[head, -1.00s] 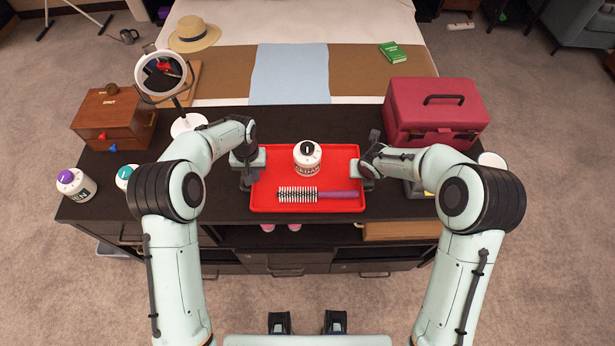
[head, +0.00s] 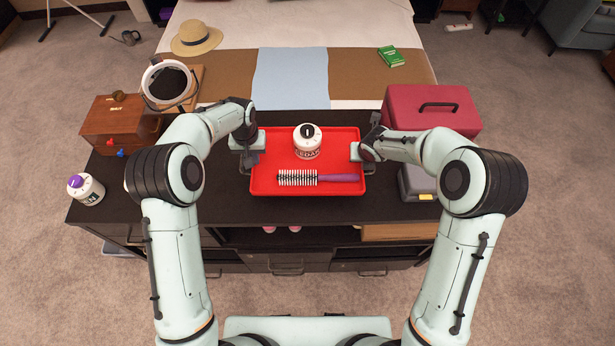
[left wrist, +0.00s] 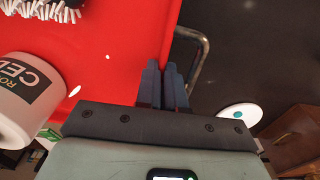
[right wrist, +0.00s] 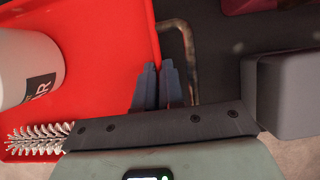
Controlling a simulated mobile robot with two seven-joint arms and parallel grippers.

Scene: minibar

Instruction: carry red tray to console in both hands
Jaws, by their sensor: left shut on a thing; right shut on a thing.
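The red tray (head: 281,152) is level in the middle of the head view, seemingly raised over the dark console (head: 385,208). On it stand a white jar labelled CEDAR (head: 307,146) and, lying in front, a hairbrush (head: 340,178) with a purple handle. My left gripper (head: 252,157) is shut at the tray's left wire handle (left wrist: 203,50). My right gripper (head: 361,157) is shut at its right wire handle (right wrist: 188,45). The gap beneath the tray is hidden.
A wooden box (head: 108,122), a round mirror (head: 167,82) and a purple-topped jar (head: 86,190) stand left. A maroon case (head: 432,105) and a grey case (head: 415,183) stand right. The bed (head: 355,75) is behind. The console's front strip is clear.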

